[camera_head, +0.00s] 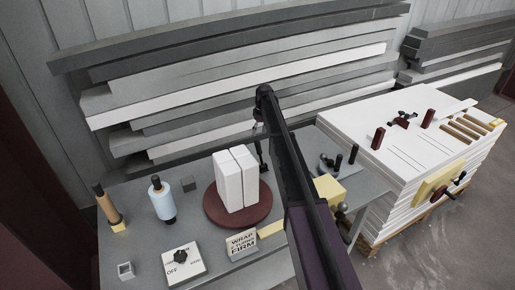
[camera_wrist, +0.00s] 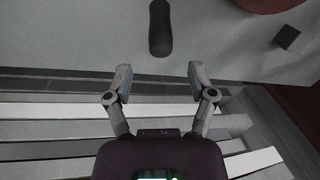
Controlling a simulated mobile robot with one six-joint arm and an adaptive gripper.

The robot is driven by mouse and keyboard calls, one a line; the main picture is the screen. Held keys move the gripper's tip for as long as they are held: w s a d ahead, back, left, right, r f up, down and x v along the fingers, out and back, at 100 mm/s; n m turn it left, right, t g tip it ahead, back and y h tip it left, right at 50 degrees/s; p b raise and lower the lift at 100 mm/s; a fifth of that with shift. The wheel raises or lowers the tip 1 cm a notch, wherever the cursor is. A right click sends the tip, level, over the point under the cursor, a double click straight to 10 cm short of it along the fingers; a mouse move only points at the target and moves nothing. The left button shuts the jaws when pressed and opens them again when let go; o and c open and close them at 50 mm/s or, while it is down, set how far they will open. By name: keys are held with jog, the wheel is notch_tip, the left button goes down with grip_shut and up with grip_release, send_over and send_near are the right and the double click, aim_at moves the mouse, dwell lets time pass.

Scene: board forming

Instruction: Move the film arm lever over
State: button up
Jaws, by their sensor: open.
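My gripper (camera_wrist: 159,70) is open and empty in the wrist view, its two fingers apart. A dark rounded upright handle (camera_wrist: 160,28), probably the film arm lever, is just beyond the fingertips, centred between them and apart from them. In the head view my gripper (camera_head: 261,150) hangs behind the turntable, partly hidden by my arm; I cannot clearly tell the lever from it there. The maroon turntable (camera_head: 212,211) carries two white upright blocks (camera_head: 236,180); its edge also shows in the wrist view (camera_wrist: 268,4).
The grey bench (camera_head: 140,230) holds a blue-white roll (camera_head: 161,201), a tan post (camera_head: 108,208), a grey cube (camera_head: 189,184), an OFF dial plate (camera_head: 183,263) and a WRAP FIRM sign (camera_head: 241,244). Stacked boards (camera_head: 235,72) stand behind; a white board stack (camera_head: 400,190) is right.

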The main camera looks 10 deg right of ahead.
aim_at(258, 143)
jog(key=shift+s+a+f+b, duration=0.1)
jog(key=shift+a+f+b, duration=0.05)
jog(key=shift+f+b, duration=1)
jog(key=shift+s+a+f+b, duration=0.1)
jog(key=shift+a+f+b, duration=0.05)
jog(key=shift+f+b, duration=0.95)
jog(key=shift+s+a+f+b, duration=0.1)
jog(key=shift+a+f+b, duration=0.05)
jog(key=shift+f+b, duration=1)
jog(key=shift+f, duration=0.15)
jog(key=shift+c, duration=0.2)
